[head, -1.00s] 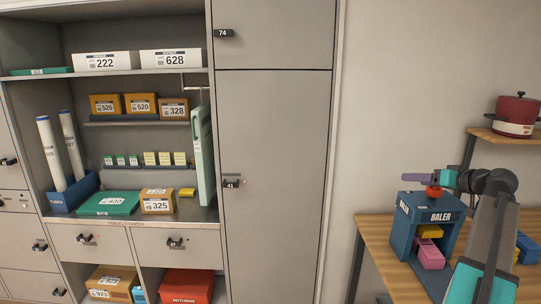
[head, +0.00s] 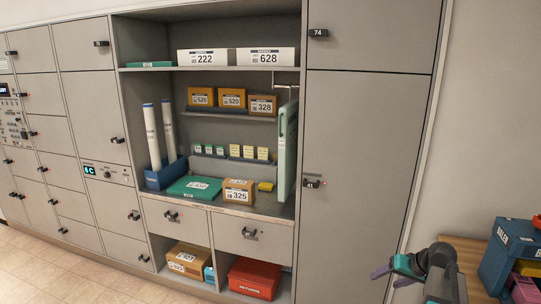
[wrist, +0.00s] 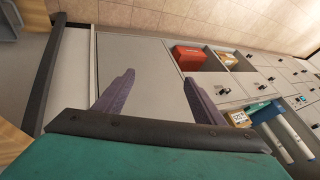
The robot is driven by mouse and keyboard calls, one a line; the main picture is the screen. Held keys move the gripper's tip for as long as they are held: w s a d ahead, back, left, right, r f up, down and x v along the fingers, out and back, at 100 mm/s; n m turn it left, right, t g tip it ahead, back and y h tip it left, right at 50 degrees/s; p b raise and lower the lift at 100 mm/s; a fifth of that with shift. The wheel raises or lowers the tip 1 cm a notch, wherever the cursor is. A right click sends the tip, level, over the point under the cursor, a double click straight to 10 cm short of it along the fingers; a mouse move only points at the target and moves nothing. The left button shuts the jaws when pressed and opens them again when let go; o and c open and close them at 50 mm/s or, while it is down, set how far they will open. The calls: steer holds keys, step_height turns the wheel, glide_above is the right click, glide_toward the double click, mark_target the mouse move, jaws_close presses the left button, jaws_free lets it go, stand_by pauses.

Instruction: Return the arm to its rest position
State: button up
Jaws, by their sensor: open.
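My arm (head: 440,277) shows at the lower right of the head view, bent low in front of the tall grey locker. My gripper (head: 382,277) is at its end, with purple fingers pointing left. In the wrist view my gripper (wrist: 160,88) has its two purple fingers well apart, with nothing between them. The tall grey locker door (wrist: 145,75) lies beyond the fingers. The gripper touches nothing that I can see.
Shelves with parcels, a red box (head: 254,278) and a wall of lockers (head: 85,90) stand left. Tiled floor (head: 60,270) is clear at lower left.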

steer(key=s+a+f+n+g+h, duration=0.1)
steer(key=s+a+f+g, duration=0.1)
steer(key=s+a+f, duration=0.45)
steer(key=s+a+f+n+g+h, duration=0.1)
steer(key=s+a+f+g, duration=0.15)
steer(key=a+f, duration=0.6)
steer(key=s+a+f+n+g+h, duration=0.1)
steer(key=s+a+f+g, duration=0.1)
steer(key=s+a+f, duration=0.55)
steer(key=s+a+f+g+b, duration=0.1)
steer(key=s+f+g+b, duration=0.4)
steer(key=s+f, duration=1.8)
step_height(320, 180, down, 4)
steer(key=b, duration=0.5)
steer(key=shift+s+a, duration=0.15)
steer(key=shift+a, duration=0.1)
steer(key=shift+r, duration=0.15)
steer(key=c, duration=0.8)
steer(key=shift+d, duration=0.15)
